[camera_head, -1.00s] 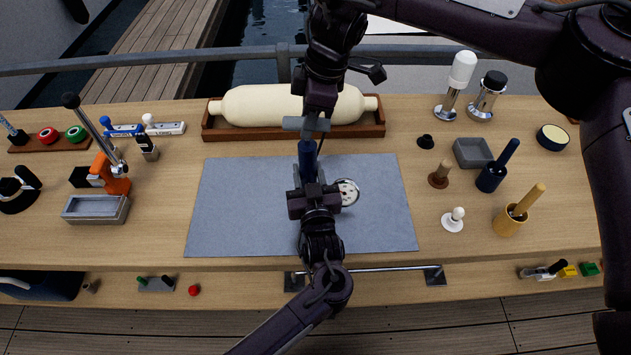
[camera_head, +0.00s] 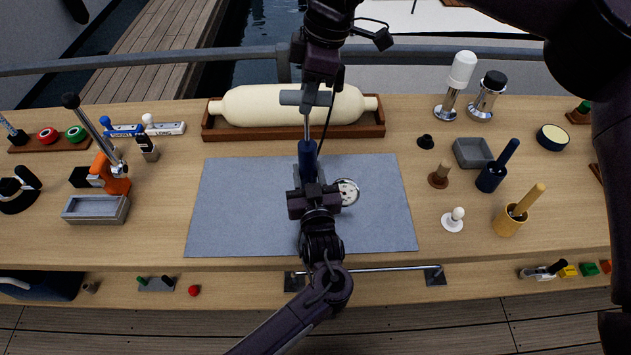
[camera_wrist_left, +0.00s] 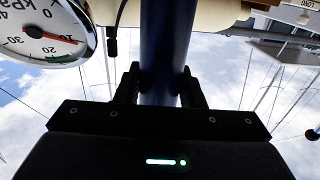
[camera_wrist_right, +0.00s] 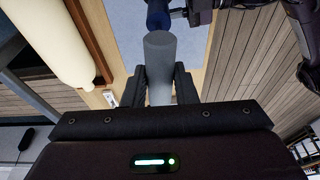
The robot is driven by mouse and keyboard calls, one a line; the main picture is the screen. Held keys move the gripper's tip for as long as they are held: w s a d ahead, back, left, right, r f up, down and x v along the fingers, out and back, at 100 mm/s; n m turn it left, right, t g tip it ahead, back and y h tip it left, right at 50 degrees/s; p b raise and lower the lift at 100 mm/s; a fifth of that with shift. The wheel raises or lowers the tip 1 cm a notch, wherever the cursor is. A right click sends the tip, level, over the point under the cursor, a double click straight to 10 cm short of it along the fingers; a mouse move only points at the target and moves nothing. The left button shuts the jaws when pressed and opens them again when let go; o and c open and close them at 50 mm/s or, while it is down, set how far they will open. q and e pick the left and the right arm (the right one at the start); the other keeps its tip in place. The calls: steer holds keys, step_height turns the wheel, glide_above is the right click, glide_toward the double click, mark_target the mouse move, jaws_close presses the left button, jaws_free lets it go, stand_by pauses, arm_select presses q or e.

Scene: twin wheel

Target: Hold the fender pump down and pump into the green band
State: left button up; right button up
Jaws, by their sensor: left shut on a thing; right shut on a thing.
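The fender pump has a blue barrel (camera_head: 307,160) standing upright on the grey mat (camera_head: 235,210). My left gripper (camera_head: 308,186) is shut around the barrel, which also shows in the left wrist view (camera_wrist_left: 160,55). My right gripper (camera_head: 308,90) is shut on the grey pump handle (camera_head: 290,98), seen end-on in the right wrist view (camera_wrist_right: 160,65). The handle is raised, with a length of thin rod (camera_head: 307,128) bare above the barrel. A round gauge (camera_head: 348,191) sits right of the pump. In the left wrist view its dial (camera_wrist_left: 45,32) shows a red needle apart from the green band.
A cream fender (camera_head: 250,103) lies in a wooden cradle (camera_head: 213,133) behind the mat. An orange-based tool (camera_head: 117,186) and a grey tray (camera_head: 95,209) stand left. Blue (camera_head: 490,180) and yellow (camera_head: 508,222) pots with handles stand right.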

glide_above(302, 144)
steer(key=d, duration=0.1)
steer(key=shift+d+f, duration=0.2)
steer(key=shift+f, duration=3.65)
steer(key=o, duration=1.9)
steer(key=shift+r, duration=0.1)
steer(key=shift+a+r+v, duration=0.1)
steer(key=shift+a+v, duration=0.15)
steer(key=shift+v, duration=0.85)
steer(key=shift+a+r+v, duration=0.1)
steer(key=shift+a+v, duration=0.2)
steer(key=shift+v, duration=0.85)
steer(key=shift+a+v, duration=0.25)
steer(key=shift+v, duration=0.85)
